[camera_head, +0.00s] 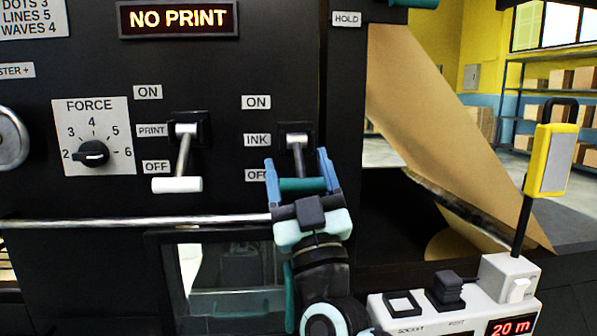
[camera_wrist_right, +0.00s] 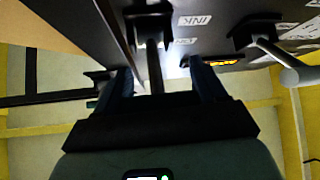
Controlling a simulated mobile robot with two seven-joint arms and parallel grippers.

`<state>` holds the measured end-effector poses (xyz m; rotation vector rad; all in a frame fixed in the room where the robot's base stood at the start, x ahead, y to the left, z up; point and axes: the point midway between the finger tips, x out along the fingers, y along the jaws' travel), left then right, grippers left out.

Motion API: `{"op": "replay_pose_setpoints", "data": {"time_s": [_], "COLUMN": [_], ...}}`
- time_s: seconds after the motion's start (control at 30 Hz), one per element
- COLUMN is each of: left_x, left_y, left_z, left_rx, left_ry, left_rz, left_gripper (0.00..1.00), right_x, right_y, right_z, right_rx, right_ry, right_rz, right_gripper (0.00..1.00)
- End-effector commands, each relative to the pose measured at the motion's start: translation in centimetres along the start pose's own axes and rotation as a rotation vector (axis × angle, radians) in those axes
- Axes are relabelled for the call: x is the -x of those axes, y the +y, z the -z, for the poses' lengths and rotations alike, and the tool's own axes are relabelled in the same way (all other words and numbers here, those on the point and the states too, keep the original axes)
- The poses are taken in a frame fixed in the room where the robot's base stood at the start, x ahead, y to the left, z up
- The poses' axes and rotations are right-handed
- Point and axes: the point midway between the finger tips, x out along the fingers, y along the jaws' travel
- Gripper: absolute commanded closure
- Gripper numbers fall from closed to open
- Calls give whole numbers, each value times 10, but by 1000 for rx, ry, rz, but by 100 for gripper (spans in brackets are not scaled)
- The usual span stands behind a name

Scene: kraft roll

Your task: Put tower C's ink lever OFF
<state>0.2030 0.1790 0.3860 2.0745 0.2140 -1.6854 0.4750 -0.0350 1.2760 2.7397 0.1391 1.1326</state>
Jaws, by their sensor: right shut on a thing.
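The ink lever (camera_head: 297,155) is on the black machine panel, with a grey shaft and a green crossbar handle (camera_head: 303,185). It hangs down, its handle level with the partly covered OFF label (camera_head: 256,175). My right gripper (camera_head: 302,178) is shut on the green handle, one blue finger at each end. In the right wrist view the lever shaft (camera_wrist_right: 155,68) runs between the fingers, and the handle is mostly hidden. My left gripper is not in view.
The print lever (camera_head: 177,184), with a white handle, hangs down to the left. A FORCE dial (camera_head: 93,153) is further left. A metal rail (camera_head: 130,221) runs below the levers. A control box (camera_head: 455,308) stands at lower right, beside the sloping kraft paper (camera_head: 430,110). A sign (camera_head: 179,19) reads NO PRINT.

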Motion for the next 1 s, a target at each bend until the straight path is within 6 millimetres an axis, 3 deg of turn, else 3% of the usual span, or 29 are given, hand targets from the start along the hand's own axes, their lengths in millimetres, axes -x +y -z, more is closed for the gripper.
{"op": "replay_pose_setpoints", "data": {"time_s": [0.17, 0.2, 0.23, 0.67, 0.93, 1.0], "left_x": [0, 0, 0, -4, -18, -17], "left_y": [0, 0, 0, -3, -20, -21], "left_z": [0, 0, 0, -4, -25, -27], "left_rx": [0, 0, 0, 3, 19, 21], "left_ry": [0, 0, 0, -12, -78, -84], "left_rz": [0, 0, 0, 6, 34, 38], "left_gripper": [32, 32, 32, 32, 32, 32], "right_x": [0, 0, 0, 8, 52, 63], "right_y": [0, 0, 0, 0, 0, 4], "right_z": [-4, -3, -3, -1, -3, 11], "right_rx": [0, 0, 0, 1, 4, 3], "right_ry": [-7, -6, -6, -2, -5, 0], "right_rz": [1, 0, 0, 1, 1, 1], "right_gripper": [84, 16, 8, 8, 8, 8]}}
